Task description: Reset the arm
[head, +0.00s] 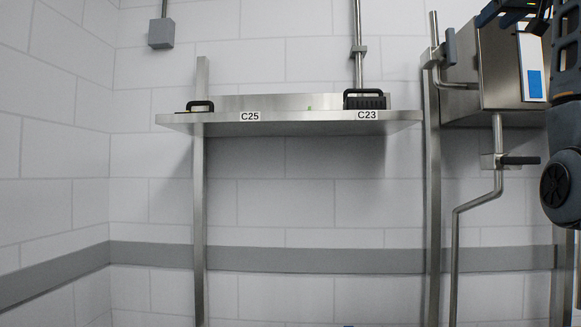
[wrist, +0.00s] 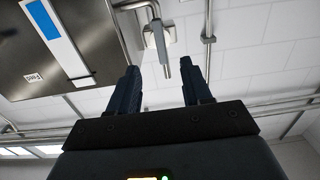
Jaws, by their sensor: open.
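My gripper (wrist: 165,73) shows in the wrist view with its two dark fingers apart and nothing between them. Behind the fingertips, a grey lever handle (wrist: 159,42) hangs from a wall fitting, with a visible gap to the fingers hard to judge. In the head view my arm fills part of the right edge, in front of a steel box, and the gripper's fingers cannot be made out there.
A steel wall shelf (head: 290,121) carries labels C25 and C23. A black-handled item (head: 366,101) sits at its right end, and another (head: 199,106) at its left. A steel box (head: 497,67) and bent pipe (head: 454,250) stand at right. Open space lies below the shelf.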

